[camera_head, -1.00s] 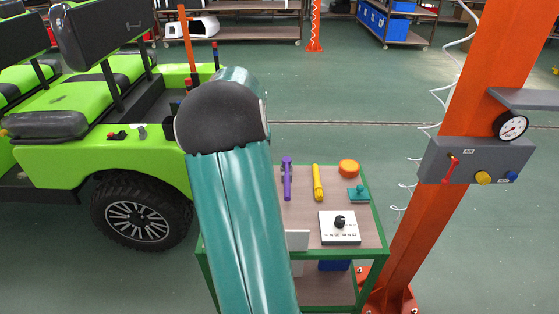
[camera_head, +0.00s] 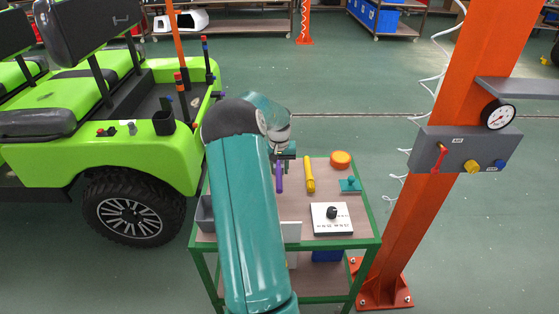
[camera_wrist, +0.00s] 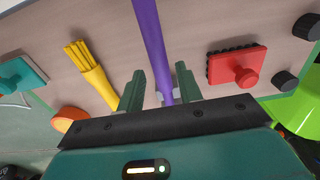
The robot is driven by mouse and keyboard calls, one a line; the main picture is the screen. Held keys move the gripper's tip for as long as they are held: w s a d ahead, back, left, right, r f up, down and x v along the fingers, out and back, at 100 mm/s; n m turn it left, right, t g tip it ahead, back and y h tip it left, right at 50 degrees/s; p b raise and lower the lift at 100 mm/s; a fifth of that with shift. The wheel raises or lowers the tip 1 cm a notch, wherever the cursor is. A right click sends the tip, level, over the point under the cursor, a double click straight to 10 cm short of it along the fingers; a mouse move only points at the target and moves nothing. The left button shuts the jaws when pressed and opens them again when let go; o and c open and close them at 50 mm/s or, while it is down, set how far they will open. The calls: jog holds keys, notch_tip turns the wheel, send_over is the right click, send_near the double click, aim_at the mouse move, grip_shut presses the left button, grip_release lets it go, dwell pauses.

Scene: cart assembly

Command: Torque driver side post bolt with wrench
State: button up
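A long purple tool (camera_wrist: 152,45), which I take to be the wrench, lies on the cart's brown top (camera_head: 330,180). It also shows in the head view (camera_head: 279,178), partly hidden by my arm. My gripper (camera_wrist: 159,82) is open over it, with one finger on each side of the purple shaft and a gap at the left finger. I cannot tell whether the right finger touches it. In the head view my gripper (camera_head: 284,152) is above the tool's far end. The green vehicle (camera_head: 80,160) with upright posts (camera_head: 207,62) stands at left; the post bolt cannot be made out.
Beside the purple tool lie a yellow tool (camera_head: 310,174), an orange round piece (camera_head: 340,159), a teal stamp-like piece (camera_head: 350,185) and a white dial panel (camera_head: 331,219). The wrist view shows a red block (camera_wrist: 238,65). An orange column (camera_head: 425,145) stands at right.

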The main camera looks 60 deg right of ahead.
notch_tip(320, 180, down, 2)
jog(key=shift+c, duration=0.3)
grip_shut()
jog(key=shift+r, duration=2.6)
